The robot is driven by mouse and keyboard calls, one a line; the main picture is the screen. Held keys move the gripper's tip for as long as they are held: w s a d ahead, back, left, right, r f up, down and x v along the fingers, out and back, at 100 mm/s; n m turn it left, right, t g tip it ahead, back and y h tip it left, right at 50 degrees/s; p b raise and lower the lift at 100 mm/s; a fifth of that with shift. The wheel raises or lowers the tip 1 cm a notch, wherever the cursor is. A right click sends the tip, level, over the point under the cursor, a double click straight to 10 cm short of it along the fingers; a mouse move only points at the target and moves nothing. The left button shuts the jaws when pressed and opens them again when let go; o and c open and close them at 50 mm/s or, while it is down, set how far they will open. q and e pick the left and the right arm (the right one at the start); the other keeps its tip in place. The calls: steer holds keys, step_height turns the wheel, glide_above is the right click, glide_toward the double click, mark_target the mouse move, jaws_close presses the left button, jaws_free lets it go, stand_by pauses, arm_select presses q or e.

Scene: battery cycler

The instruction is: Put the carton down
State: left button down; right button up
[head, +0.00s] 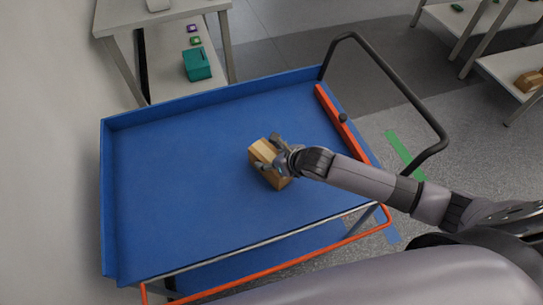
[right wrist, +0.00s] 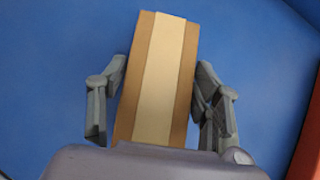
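The carton (head: 271,178) is a small brown box with a paler tape strip, over the middle right of the blue cart top (head: 180,190). My right gripper (head: 267,154) is around it, coming in from the right. In the right wrist view the carton (right wrist: 158,75) stands between the two fingers (right wrist: 160,85), with their tips against its sides. Its lower end there is hidden by my wrist. I cannot tell for certain whether its underside touches the cart top. My left gripper is not in view.
The cart has a raised blue rim, a black handle (head: 432,122) and an orange-red bar (head: 342,122) at the right. The cart top is clear left of the carton. A table with a teal box (head: 197,64) stands behind; shelves (head: 512,70) stand at the far right.

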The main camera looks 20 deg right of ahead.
steer(key=o, duration=0.3)
steer(key=b+v, duration=0.1)
steer(key=v, duration=1.1)
steer(key=shift+r, duration=0.1)
steer(key=shift+s, duration=0.1)
stand_by(0.4)
